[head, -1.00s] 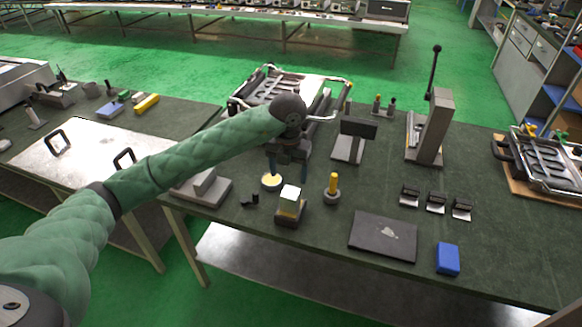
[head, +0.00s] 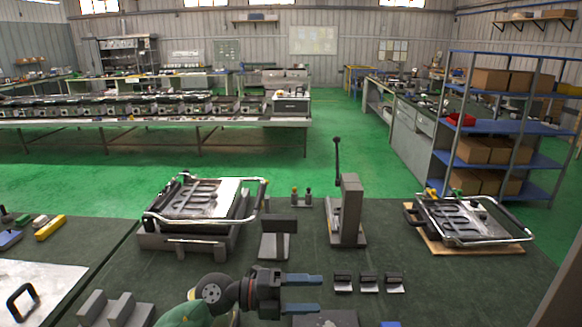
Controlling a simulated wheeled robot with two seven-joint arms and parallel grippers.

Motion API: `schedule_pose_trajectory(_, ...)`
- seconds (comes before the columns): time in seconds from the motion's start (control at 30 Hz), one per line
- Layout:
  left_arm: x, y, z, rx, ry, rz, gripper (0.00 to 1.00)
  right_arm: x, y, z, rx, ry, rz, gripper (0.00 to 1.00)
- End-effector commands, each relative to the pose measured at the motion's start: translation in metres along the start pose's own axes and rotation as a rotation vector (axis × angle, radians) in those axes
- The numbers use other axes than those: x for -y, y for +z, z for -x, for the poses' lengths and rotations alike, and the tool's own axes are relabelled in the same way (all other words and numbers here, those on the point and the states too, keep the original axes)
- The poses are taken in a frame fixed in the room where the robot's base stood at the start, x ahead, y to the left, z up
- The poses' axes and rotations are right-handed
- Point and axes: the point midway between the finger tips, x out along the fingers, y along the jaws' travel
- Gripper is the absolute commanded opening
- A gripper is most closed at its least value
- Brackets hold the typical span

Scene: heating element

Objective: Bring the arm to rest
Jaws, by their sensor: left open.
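My left arm comes in from the bottom edge, and only its green end and dark wrist show. My left gripper (head: 303,294) is open and empty, its two blue-grey fingers pointing right and set apart. It is over the front part of the dark green workbench (head: 400,268). A dark flat plate (head: 328,319) shows partly at the bottom edge, just below the fingers.
A metal frame fixture (head: 195,208) stands behind the arm, with a dark stand (head: 275,240) nearby. A lever press (head: 346,212) stands behind the gripper. Several small black clips (head: 369,283) lie to its right. Another framed fixture (head: 468,222) rests on a board farther right.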

Motion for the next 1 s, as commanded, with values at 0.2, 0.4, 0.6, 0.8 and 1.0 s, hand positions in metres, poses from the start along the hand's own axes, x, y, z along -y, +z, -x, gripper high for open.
schedule_pose_trajectory(0.2,0.043,0.012,0.019,0.258,-0.397,0.158,0.7,0.0,0.001,0.0,0.001,0.0,0.0,0.36)
schedule_pose_trajectory(0.4,0.046,0.035,0.069,0.563,-0.665,0.354,0.7,0.0,0.002,0.0,0.002,0.0,0.0,0.36)
schedule_pose_trajectory(0.6,0.007,0.049,0.131,0.909,-0.824,0.602,0.7,0.0,0.003,0.0,0.003,0.0,0.0,0.36)
schedule_pose_trajectory(0.8,-0.068,0.034,0.189,1.262,-0.859,0.897,0.7,0.0,0.003,0.0,0.003,0.0,0.0,0.36)
schedule_pose_trajectory(1.0,-0.156,-0.018,0.229,1.59,-0.757,1.234,0.7,0.0,0.002,0.0,0.003,0.0,0.0,0.36)
